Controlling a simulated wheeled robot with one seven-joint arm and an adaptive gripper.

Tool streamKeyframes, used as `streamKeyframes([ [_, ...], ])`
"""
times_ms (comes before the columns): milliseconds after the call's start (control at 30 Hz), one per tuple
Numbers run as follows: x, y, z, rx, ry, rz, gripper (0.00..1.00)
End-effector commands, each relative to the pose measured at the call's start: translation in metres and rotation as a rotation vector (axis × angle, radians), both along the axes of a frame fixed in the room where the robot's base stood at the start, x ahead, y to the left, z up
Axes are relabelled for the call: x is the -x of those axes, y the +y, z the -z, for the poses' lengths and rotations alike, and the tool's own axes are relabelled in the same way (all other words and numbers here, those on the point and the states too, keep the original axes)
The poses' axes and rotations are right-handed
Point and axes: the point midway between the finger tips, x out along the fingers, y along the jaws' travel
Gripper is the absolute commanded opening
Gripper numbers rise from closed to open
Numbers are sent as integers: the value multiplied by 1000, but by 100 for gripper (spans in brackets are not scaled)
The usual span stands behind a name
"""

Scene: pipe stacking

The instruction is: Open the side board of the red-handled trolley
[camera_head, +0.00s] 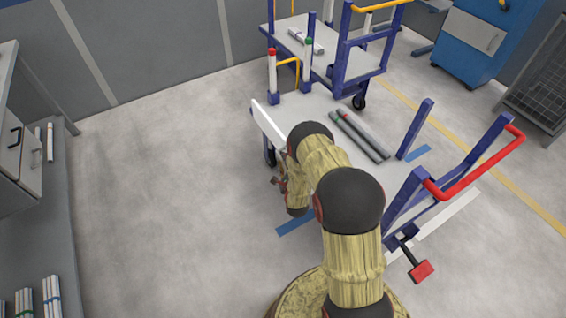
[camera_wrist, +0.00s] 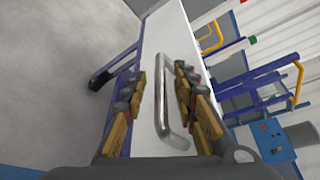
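The red-handled trolley has a red handle (camera_head: 480,178) at the right and a pale deck (camera_head: 298,108) with blue posts. Its white side board (camera_head: 266,122) stands upright along the left edge, partly hidden behind my arm. In the wrist view the white side board (camera_wrist: 172,32) carries a grey metal bar handle (camera_wrist: 163,95). My gripper (camera_wrist: 163,98) is open, with one finger on each side of the bar and gaps showing. In the head view my gripper (camera_head: 279,184) is small and partly covered by my arm, beside the board's outer face.
Several grey pipes (camera_head: 360,135) lie on the deck. A yellow-handled trolley (camera_head: 340,55) stands close behind, and a blue cabinet (camera_head: 470,45) is at the back right. Shelving with pipes (camera_head: 50,295) lines the left. The floor (camera_head: 160,180) between is clear. A red pedal (camera_head: 421,271) sticks out in front.

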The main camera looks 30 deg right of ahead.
Motion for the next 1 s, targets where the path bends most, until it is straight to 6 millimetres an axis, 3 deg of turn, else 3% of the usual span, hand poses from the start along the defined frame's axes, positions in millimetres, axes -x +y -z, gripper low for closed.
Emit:
streamKeyframes([
  [100, 0, 0, 0, 0, 0, 0, 28],
  [600, 0, 0, 0, 0, 0, 0, 0],
  [1000, 0, 0, 0, 0, 1, -1, 0],
])
